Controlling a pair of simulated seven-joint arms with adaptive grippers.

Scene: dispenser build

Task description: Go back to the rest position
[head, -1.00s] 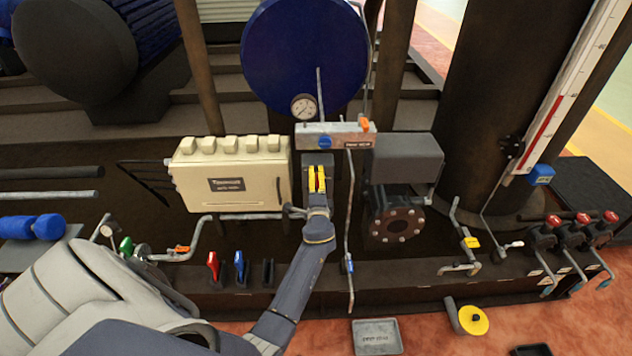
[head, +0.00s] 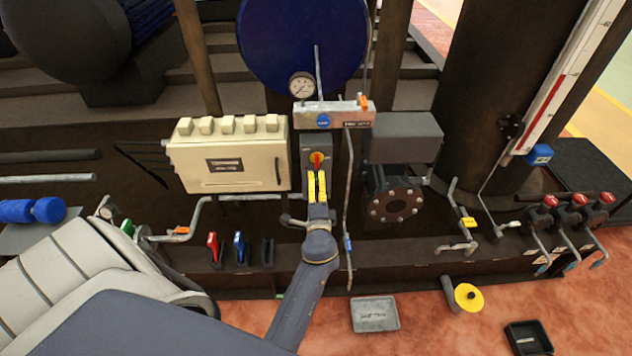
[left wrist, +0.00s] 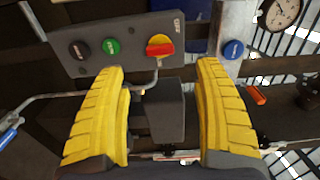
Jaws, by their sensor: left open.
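My left gripper (head: 317,188) is in the middle of the head view, its yellow fingers just below the red and yellow rotary knob (head: 317,160) on a grey switch box (head: 316,146). In the left wrist view the two yellow fingers (left wrist: 162,100) are apart with nothing between them. That view shows the red and yellow knob (left wrist: 160,46) beyond the fingers, on a grey panel beside a green button (left wrist: 111,46) and a black button (left wrist: 79,50). The fingers do not appear to touch the knob. My right gripper is not in view.
A cream cabinet (head: 230,160) stands left of the gripper, and a motor with a flange (head: 395,203) stands right. A thin vertical pipe (head: 348,200) runs close on the right. A red and a blue handle (head: 239,248) stand lower left. A grey tray (head: 375,313) lies on the floor.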

